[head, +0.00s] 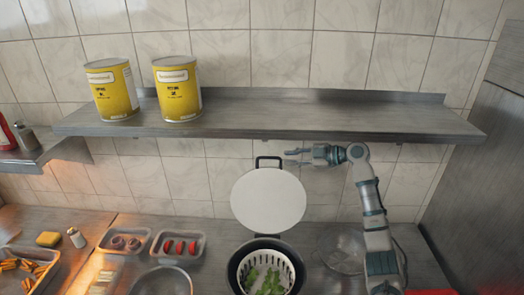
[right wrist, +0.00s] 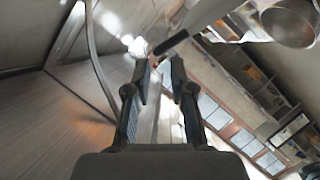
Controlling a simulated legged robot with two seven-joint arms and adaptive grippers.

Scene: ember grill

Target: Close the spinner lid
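The salad spinner (head: 236,270) stands on the counter at the bottom middle of the head view, with green leaves in its white basket. Its white round lid (head: 268,200) is raised upright behind the bowl, with a dark handle (head: 268,160) at its top edge. My right gripper (head: 291,158) is just right of the handle, below the shelf, with its fingers pointing left. In the right wrist view its fingers (right wrist: 159,60) are apart with nothing between them. A dark bar (right wrist: 170,42) shows just beyond the fingertips. My left gripper is out of view.
A metal shelf (head: 300,118) with two yellow cans (head: 112,90) (head: 178,90) runs above the lid and my right gripper. Trays (head: 178,246) and a metal bowl (head: 165,281) stand left of the spinner. A clear bowl (head: 343,250) stands to its right.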

